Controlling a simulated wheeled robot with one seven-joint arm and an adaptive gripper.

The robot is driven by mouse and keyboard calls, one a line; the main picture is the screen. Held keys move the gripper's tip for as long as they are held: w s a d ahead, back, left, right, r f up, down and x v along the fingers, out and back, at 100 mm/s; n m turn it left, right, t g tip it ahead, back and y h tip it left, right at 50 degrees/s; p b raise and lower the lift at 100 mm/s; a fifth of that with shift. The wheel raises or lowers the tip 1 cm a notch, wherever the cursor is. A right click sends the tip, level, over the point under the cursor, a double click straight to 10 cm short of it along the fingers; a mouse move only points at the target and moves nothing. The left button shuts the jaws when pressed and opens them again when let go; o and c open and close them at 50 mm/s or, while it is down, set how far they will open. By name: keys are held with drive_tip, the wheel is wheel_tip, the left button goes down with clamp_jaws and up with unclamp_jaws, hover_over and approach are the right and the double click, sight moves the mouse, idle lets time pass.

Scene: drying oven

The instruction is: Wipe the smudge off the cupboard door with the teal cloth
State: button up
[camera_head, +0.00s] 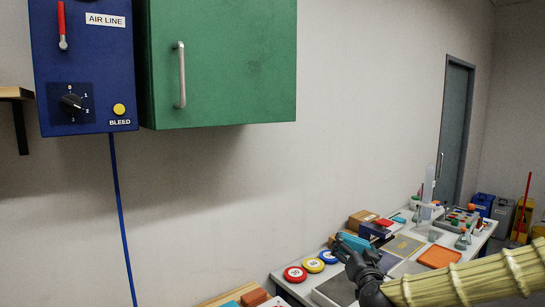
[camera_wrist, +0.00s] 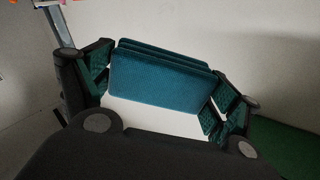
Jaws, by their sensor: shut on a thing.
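The green cupboard door (camera_head: 225,65) hangs on the wall at the upper left of the head view, shut, with a vertical metal handle (camera_head: 181,75) near its left edge. The cloth also shows in the head view (camera_head: 354,241). A green surface (camera_wrist: 285,150) fills the wrist view's lower right corner.
A blue air line box (camera_head: 85,65) with a red lever and knob sits beside the cupboard's left side, its blue hose (camera_head: 121,215) hanging down. The bench below holds round weights (camera_head: 313,265), an orange tray (camera_head: 439,257) and bottles. The wall between cupboard and bench is clear.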

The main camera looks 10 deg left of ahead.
drive_tip(key=a+r, duration=0.1)
drive_tip(key=r, duration=0.2)
drive_tip(key=w+a+r+y, duration=0.1)
drive_tip(key=a+r, duration=0.1)
drive_tip(key=r, duration=0.2)
drive_tip(key=a+r+y, duration=0.1)
drive_tip(key=a+r, duration=0.1)
drive_tip(key=r, duration=0.2)
drive_tip(key=shift+w+g+p, duration=0.25)
drive_tip(key=shift+g+p, duration=0.05)
drive_tip(key=s+a+r+g+y, duration=0.1)
drive_tip(key=a+r, duration=0.2)
drive_tip(key=r, duration=0.4)
drive_tip(key=s+a+r+y, duration=0.1)
drive_tip(key=a+r+y, duration=0.15)
drive_tip(key=r, duration=0.45)
drive_tip(key=n+g+y+p, duration=0.2)
drive_tip(key=n+g+y, duration=0.1)
drive_tip(key=g+y, duration=0.2)
approach(259, 70)
drive_tip(key=s+a, duration=0.2)
drive_tip(key=s, duration=0.2)
drive_tip(key=shift+p+x, duration=0.45)
drive_tip(key=shift+x, duration=2.5)
drive_tip(key=shift+x, duration=0.9)
drive_tip(key=shift+w+d, duration=0.2)
drive_tip(key=shift+w+d+p, duration=0.4)
drive_tip(key=shift+w+d, duration=0.75)
drive_tip(key=shift+w, duration=0.4)
